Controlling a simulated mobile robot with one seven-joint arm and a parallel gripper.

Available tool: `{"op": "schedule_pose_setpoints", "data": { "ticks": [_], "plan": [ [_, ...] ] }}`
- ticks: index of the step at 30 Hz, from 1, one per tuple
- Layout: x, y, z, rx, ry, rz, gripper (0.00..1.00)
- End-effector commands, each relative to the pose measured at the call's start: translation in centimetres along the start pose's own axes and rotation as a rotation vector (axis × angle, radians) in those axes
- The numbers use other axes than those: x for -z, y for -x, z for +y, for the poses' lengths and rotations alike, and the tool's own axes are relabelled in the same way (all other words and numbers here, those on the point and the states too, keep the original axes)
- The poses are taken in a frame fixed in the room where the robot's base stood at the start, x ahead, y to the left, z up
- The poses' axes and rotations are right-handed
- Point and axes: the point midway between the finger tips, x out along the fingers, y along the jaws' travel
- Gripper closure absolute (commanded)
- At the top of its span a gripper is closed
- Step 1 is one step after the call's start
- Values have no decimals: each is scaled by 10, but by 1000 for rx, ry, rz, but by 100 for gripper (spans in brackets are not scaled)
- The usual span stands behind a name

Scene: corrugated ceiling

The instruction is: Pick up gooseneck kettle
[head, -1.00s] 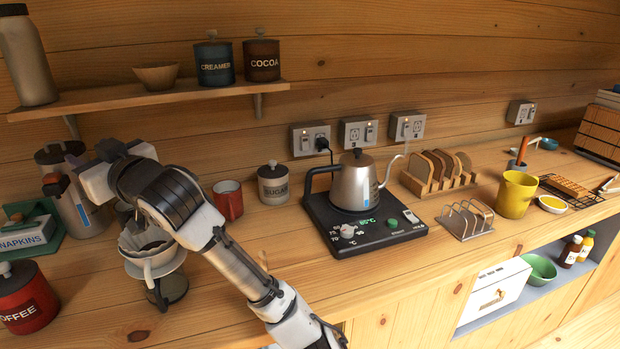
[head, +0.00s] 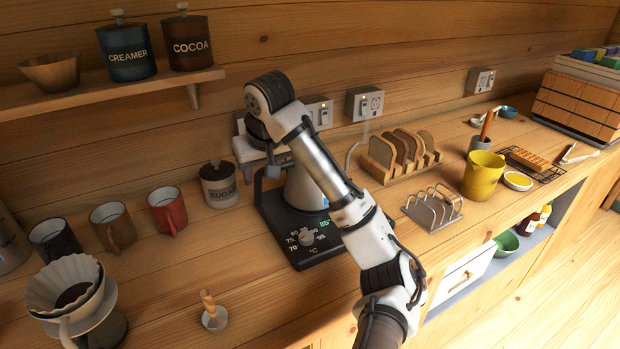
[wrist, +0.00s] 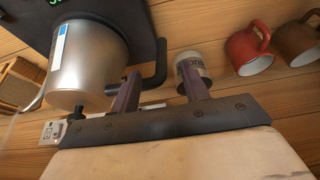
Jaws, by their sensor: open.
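The gooseneck kettle (head: 303,190) is a silver pot with a black handle and thin spout, upright on a black heating base (head: 315,250). In the head view my arm hides much of it. My gripper (head: 268,170) is at the kettle's left, on its handle side. In the wrist view the kettle (wrist: 90,65) fills the upper left. Its black handle (wrist: 160,55) reaches into the gap between the two open fingers of my gripper (wrist: 159,74). One finger is on the kettle-body side and the other outside. Contact with the handle cannot be told.
A sugar jar (head: 219,185) stands left of the base, beyond the outer finger in the wrist view. A red mug (head: 167,210) and other mugs are farther left. A bread holder (head: 382,170) and toast rack (head: 432,210) stand right. The wall with outlets is close behind.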

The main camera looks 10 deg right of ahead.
Motion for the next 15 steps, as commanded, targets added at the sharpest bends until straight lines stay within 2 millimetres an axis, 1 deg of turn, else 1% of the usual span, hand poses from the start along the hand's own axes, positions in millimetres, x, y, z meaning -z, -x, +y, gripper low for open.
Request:
{"op": "schedule_pose_setpoints", "data": {
  "ticks": [1, 3, 11, 15],
  "plan": [
    [0, -9, -1, 6, 0, -1, 55],
    [0, -17, -1, 4, 1, 0, 55],
    [0, -33, -2, 3, 2, 1, 55],
    [0, -49, -2, 1, -1, -1, 55]
  ]
}}
